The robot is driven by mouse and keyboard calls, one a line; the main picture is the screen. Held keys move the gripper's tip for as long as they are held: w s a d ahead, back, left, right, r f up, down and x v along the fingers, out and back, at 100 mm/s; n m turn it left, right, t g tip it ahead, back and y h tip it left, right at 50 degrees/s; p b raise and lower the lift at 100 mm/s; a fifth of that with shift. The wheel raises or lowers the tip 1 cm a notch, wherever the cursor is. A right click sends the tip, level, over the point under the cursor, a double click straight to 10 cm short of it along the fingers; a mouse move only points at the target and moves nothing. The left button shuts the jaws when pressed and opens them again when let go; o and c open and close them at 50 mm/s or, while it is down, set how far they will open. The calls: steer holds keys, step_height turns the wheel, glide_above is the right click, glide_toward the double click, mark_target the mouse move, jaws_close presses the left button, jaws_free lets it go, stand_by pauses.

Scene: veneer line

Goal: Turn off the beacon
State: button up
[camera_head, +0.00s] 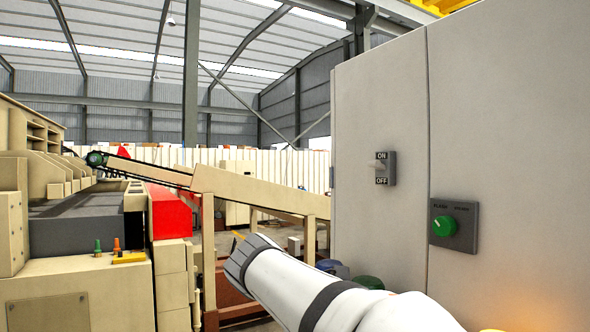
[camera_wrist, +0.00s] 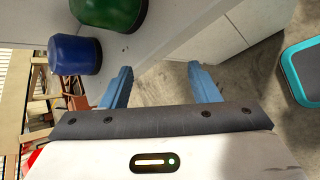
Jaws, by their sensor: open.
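A grey switch plate (camera_head: 385,168) marked ON above and OFF below is on the white cabinet in the head view. Its pale lever sticks out; I cannot tell for certain which way it is set. To its right, a dark panel (camera_head: 455,244) carries a green knob (camera_head: 444,226) with small labels above. A blue dome (camera_wrist: 75,55) and a green dome (camera_wrist: 108,12) show in the wrist view and look unlit. An orange glow (camera_head: 515,318) lies on the cabinet's lower right; its source is out of view. My gripper (camera_wrist: 161,75) is open and empty, apart from the domes.
The white cabinet (camera_head: 378,80) fills the right side of the head view. A cream machine (camera_head: 80,290) and a sloping conveyor (camera_head: 260,192) stand to the left. A teal-edged object (camera_wrist: 288,75) lies at the right of the wrist view.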

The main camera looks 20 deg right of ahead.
steer(key=w+d+r+n+h+p, duration=0.1)
steer(key=w+d+r+n+h, duration=0.15)
steer(key=r, duration=0.45)
steer(key=w+d+r+n+h, duration=0.2)
steer(key=d+r, duration=0.1)
steer(key=r, duration=0.4)
steer(key=n+g+h+p, duration=0.2)
steer(key=g+h, duration=0.1)
steer(key=h, duration=0.2)
glide_toward(372, 166)
steer(key=d, duration=0.2)
steer(key=shift+t, duration=0.3)
steer(key=d, duration=0.2)
steer(key=d+p, duration=0.1)
steer(key=d, duration=0.4)
steer(key=shift+w+d+p, duration=0.2)
steer(key=shift+w+p, duration=0.1)
